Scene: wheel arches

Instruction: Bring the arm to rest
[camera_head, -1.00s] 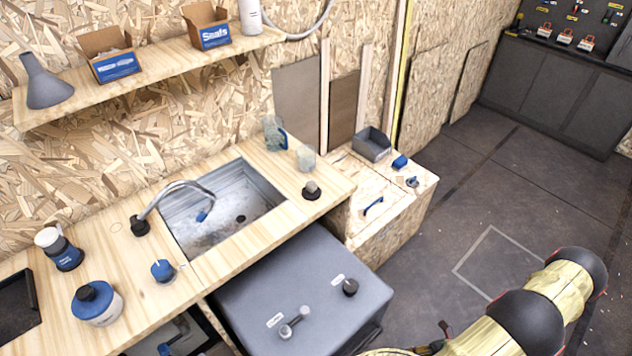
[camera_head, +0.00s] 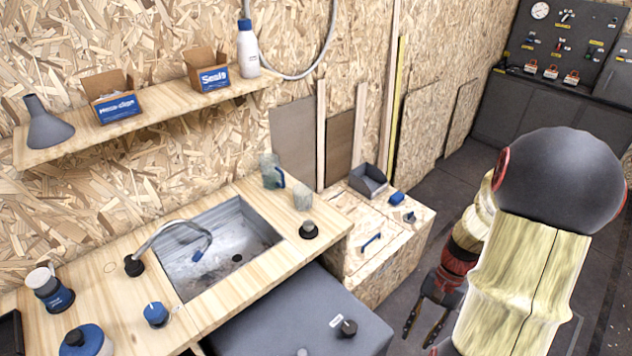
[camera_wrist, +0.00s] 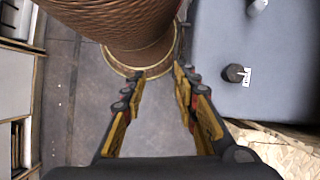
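My arm rises large at the right of the head view, wrapped in a pale yellow cover with a dark rounded joint. My gripper (camera_head: 424,338) hangs fingers-down beside it, over the floor right of the grey tank (camera_head: 265,320). The wrist view shows the fingertips of my gripper (camera_wrist: 158,82) spread apart with nothing between them. The gripper is open and empty. The grey tank also shows at the upper right of the wrist view (camera_wrist: 225,35).
A wooden counter (camera_head: 100,262) with a metal sink (camera_head: 225,250) runs along the left. A wooden box (camera_head: 395,255) stands at its far end with a grey bin (camera_head: 368,180) on top. The floor (camera_head: 440,180) beyond is clear.

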